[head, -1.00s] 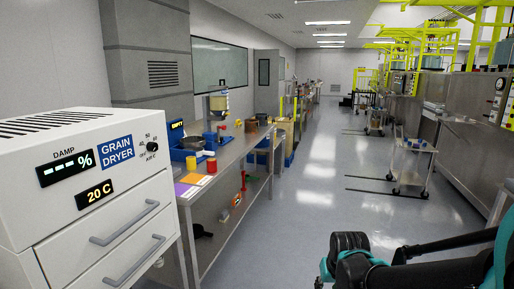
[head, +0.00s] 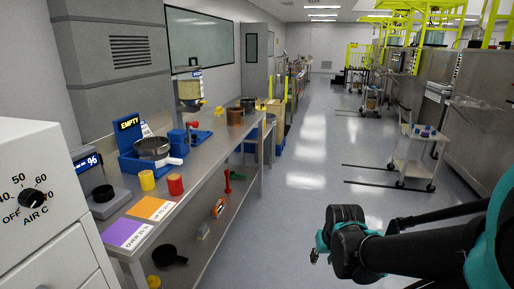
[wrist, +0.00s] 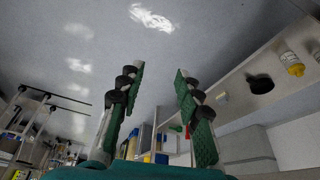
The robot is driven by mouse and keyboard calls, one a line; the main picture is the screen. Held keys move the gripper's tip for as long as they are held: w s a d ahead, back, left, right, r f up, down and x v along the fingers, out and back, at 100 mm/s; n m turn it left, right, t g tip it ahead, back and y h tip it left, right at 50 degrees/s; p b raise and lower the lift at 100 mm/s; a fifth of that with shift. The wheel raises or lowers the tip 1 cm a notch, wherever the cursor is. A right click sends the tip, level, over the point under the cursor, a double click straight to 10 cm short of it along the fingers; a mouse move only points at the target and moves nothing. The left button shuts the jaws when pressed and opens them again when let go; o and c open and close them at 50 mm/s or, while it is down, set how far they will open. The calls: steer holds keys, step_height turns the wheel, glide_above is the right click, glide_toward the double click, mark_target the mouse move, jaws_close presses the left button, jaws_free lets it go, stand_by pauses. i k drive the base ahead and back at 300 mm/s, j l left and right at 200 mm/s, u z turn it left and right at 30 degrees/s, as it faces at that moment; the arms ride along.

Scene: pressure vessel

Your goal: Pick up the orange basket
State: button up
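I cannot make out an orange basket for certain in either view. A small brown-orange container (head: 235,117) stands on the steel bench in the head view, too small to tell what it is. My gripper (wrist: 158,80) shows in the wrist view with its two green-padded fingers spread apart and nothing between them. It is over the floor, apart from the bench. In the head view my arm (head: 390,250) extends across the lower right.
The steel bench (head: 200,160) at left carries a blue scale (head: 150,150), red and yellow cups (head: 175,184) and coloured cards (head: 150,209). A white dryer (head: 35,200) stands at near left. A cart (head: 415,155) is at right. The aisle floor (head: 300,185) is clear.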

mark_target(236, 115)
steer(key=i, duration=1)
steer(key=i+l+u, duration=0.1)
steer(key=i, duration=0.85)
